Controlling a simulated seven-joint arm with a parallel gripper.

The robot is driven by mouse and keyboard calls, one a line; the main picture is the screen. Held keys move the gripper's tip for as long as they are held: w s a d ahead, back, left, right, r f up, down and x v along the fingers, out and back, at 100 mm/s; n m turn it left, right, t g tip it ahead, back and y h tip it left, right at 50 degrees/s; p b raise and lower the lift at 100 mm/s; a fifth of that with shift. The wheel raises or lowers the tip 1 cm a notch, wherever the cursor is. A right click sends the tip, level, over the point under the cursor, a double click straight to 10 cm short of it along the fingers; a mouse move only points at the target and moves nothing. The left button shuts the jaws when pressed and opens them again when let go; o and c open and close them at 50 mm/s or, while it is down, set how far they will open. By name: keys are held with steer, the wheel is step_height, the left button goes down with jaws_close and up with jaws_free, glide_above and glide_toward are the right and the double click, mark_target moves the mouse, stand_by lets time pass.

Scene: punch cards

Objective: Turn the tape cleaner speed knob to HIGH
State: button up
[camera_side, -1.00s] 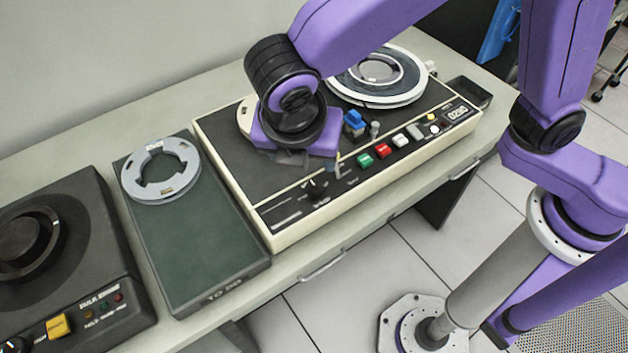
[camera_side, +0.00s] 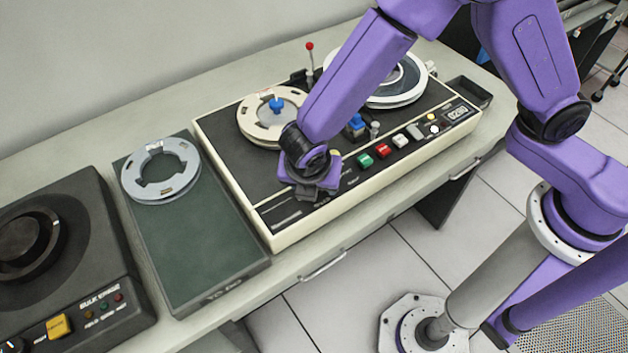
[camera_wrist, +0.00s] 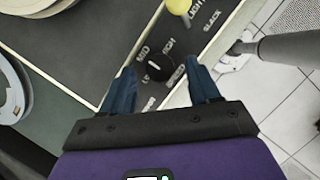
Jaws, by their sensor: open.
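The speed knob (camera_wrist: 160,68) is a small round black dial on the tape cleaner's dark front panel. A short white mark on it points toward the printed MID; a partly readable HIGH label and the word SPEED are beside it. My gripper (camera_wrist: 163,80) is open, with its blue fingers on either side of the knob in the wrist view. I cannot tell whether they touch it. In the side view my gripper (camera_side: 306,190) is low over the front left of the tape cleaner (camera_side: 226,160) and hides the knob.
The tape cleaner carries a cream reel (camera_side: 256,118), a white-rimmed reel (camera_side: 400,98), a red-tipped lever (camera_side: 310,58), and green (camera_side: 365,160) and red (camera_side: 383,151) buttons right of my gripper. A green tray (camera_side: 190,245) with a grey ring (camera_side: 135,180) lies left.

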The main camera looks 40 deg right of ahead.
steer(key=shift+w+d+f, duration=0.1)
steer(key=shift+f, duration=0.25)
steer(key=c, duration=1)
steer(key=shift+c, duration=0.2)
steer(key=m+g+h, duration=0.1)
steer(key=m, duration=0.3)
steer(key=shift+w+m, duration=0.15)
steer(key=shift+m, duration=0.15)
steer(key=m+g, duration=0.2)
steer(key=m, duration=0.2)
steer(key=shift+w, duration=0.15)
steer(key=shift+m, duration=0.3)
